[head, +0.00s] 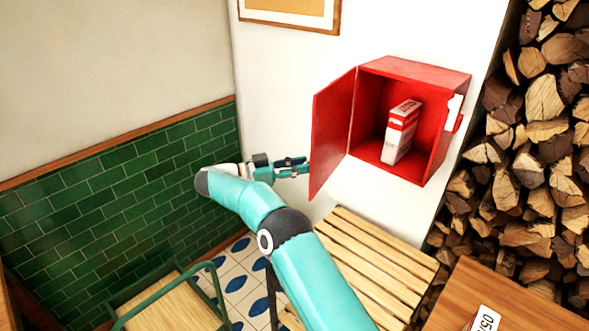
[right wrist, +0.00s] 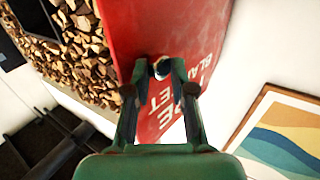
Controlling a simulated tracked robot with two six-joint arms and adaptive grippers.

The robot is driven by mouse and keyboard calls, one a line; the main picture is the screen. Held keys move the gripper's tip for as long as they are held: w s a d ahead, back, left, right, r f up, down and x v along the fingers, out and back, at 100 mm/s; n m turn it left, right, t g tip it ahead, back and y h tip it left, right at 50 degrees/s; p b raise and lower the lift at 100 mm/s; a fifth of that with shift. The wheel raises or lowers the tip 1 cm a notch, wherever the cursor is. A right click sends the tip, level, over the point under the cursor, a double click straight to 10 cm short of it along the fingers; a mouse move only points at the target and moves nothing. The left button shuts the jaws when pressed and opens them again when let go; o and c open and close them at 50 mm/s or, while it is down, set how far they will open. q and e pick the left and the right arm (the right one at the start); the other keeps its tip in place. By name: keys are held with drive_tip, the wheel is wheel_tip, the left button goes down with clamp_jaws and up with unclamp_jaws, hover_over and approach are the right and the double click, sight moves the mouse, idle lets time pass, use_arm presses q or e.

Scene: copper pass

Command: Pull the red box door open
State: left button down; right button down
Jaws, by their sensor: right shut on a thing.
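The red box (head: 415,68) is fixed to the white wall, and its red door (head: 332,135) stands wide open, swung out to the left. A red and white carton (head: 401,132) stands upright inside the box. My right gripper (head: 300,167) is at the outer face of the door. In the right wrist view, my right gripper (right wrist: 159,72) is closed around a small round knob (right wrist: 161,67) on the door (right wrist: 150,30), which carries white lettering. The head view hides the knob behind the door. My left gripper is not in view.
A slatted wooden bench (head: 375,262) stands below the box. Stacked firewood (head: 530,130) fills the right side. A wooden table (head: 480,285) with a white label is at lower right. A green-framed chair (head: 165,300) is at lower left. A framed picture (head: 290,14) hangs above.

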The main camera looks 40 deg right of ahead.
drive_tip(key=shift+d+r, duration=0.35)
drive_tip(key=shift+d, duration=0.2)
drive_tip(key=c, duration=1.3)
unclamp_jaws()
drive_tip(key=shift+c, duration=0.2)
drive_tip(key=o, duration=0.4)
drive_tip(key=shift+d+f, duration=0.25)
drive_tip(key=shift+d, duration=0.15)
drive_tip(key=shift+a, duration=0.15)
approach(328, 130)
drive_tip(key=d, duration=0.1)
drive_tip(key=s+d+r, duration=0.1)
drive_tip(key=d, duration=0.1)
drive_tip(key=shift+s+d+r, duration=0.1)
drive_tip(key=shift+s+r, duration=0.1)
drive_tip(key=shift+s, duration=0.1)
